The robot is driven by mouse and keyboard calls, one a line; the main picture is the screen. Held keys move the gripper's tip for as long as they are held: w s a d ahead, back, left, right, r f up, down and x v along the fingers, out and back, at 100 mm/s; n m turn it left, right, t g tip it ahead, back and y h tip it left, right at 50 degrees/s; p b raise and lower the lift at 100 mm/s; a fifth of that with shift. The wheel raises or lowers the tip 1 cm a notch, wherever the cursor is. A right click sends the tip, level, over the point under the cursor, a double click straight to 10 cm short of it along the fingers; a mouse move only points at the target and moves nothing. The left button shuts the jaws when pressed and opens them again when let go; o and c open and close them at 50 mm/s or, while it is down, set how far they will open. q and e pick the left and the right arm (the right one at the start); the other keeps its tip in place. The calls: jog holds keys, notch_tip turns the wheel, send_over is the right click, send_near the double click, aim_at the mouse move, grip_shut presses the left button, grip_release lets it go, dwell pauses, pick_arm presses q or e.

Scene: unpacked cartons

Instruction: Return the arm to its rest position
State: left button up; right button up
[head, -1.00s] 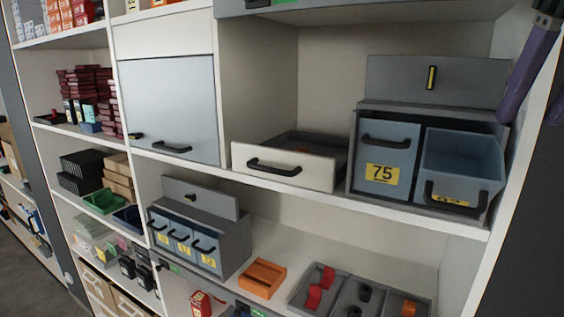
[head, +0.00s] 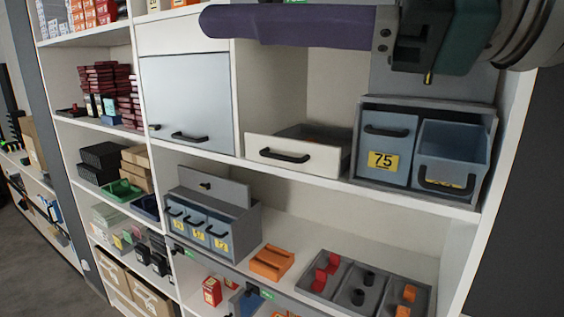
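My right arm comes in across the top right of the head view. Its gripper (head: 225,22) points left in front of the upper shelf, with a long, round-ended purple part extending from a dark and teal body. I see it side-on, partly cut off by the top edge, so I cannot tell whether it is open or shut. No held object is visible. My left gripper is not in view.
Close below the arm is a grey-blue drawer box marked 75 (head: 387,140) with its right bin (head: 452,150) pulled out. A white-fronted drawer (head: 292,153) sticks out beside it. Small drawers (head: 195,222) and an orange tray (head: 271,262) stand on the shelf below.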

jog(key=w+d+r+m+t+h, duration=0.15)
jog(key=d+m+t+h, duration=0.3)
jog(key=m+t, duration=0.65)
jog(key=w+d+m+t+h, duration=0.35)
jog(key=d+m, duration=0.25)
jog(key=m, duration=1.2)
jog(key=d+f+m+g+h, duration=0.2)
jog(key=d+f+m+h, duration=0.5)
jog(key=f+m+h, duration=0.5)
jog(key=s+d+f+m+g+y, duration=0.1)
jog(key=s+d+f+m+g, duration=0.2)
jog(key=s+f+m+g, duration=0.55)
jog(key=s+a+f+m+g+y, duration=0.1)
jog(key=s+f+m+g, duration=0.4)
jog(key=s+f+m, duration=0.3)
jog(key=s+f, duration=0.4)
jog(key=s, duration=0.3)
jog(key=shift+s+f+g, duration=0.15)
jog(key=shift+f+g, duration=0.25)
